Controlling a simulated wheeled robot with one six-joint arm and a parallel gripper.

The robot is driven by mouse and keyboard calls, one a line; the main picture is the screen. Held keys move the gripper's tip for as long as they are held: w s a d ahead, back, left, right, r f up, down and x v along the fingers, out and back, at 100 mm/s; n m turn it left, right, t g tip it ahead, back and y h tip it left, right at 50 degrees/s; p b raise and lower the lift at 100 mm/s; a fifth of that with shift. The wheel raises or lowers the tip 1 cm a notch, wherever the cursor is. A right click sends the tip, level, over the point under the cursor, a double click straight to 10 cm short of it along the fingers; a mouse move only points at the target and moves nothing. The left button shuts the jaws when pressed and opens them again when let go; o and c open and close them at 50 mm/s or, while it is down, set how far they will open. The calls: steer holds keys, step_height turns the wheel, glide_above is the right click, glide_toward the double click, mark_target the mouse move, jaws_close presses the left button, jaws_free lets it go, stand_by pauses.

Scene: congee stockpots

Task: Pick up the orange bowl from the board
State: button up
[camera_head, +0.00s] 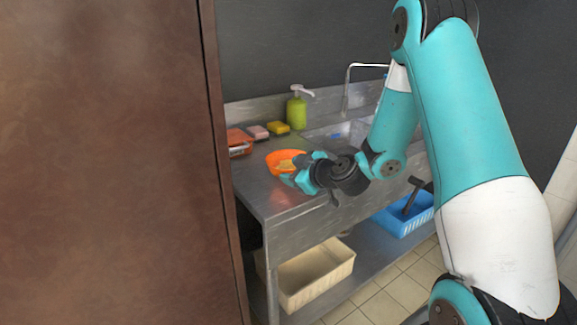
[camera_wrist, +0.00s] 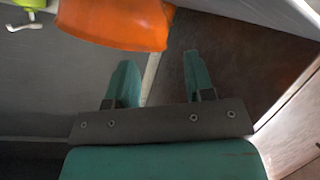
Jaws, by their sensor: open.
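The orange bowl (camera_head: 284,157) stands near the front left of the steel sink counter, in front of the sponges. In the wrist view the orange bowl (camera_wrist: 115,22) fills the upper middle, just past my fingertips. My gripper (camera_head: 292,172) is beside the bowl's near right side and partly covers it in the head view. In the wrist view my gripper's two fingers (camera_wrist: 157,72) are apart, with nothing between them. I cannot tell whether a fingertip touches the bowl. I cannot make out a separate board under the bowl.
A green soap bottle (camera_head: 297,108), yellow sponge (camera_head: 279,128), pink sponge (camera_head: 258,132) and orange-red container (camera_head: 238,141) stand behind the bowl. A tall brown panel (camera_head: 110,160) closes the left side. A cream crate (camera_head: 318,272) and blue basket (camera_head: 405,215) sit on the lower shelf.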

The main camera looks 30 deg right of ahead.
mark_target(283, 170)
steer(key=p+x, duration=0.3)
steer(key=x, duration=0.1)
steer(key=shift+w+r+p, duration=0.1)
steer(key=shift+r+p, duration=0.25)
steer(key=shift+r, duration=0.05)
steer(key=shift+w+f, duration=0.25)
steer(key=shift+c, duration=0.3)
jaws_close()
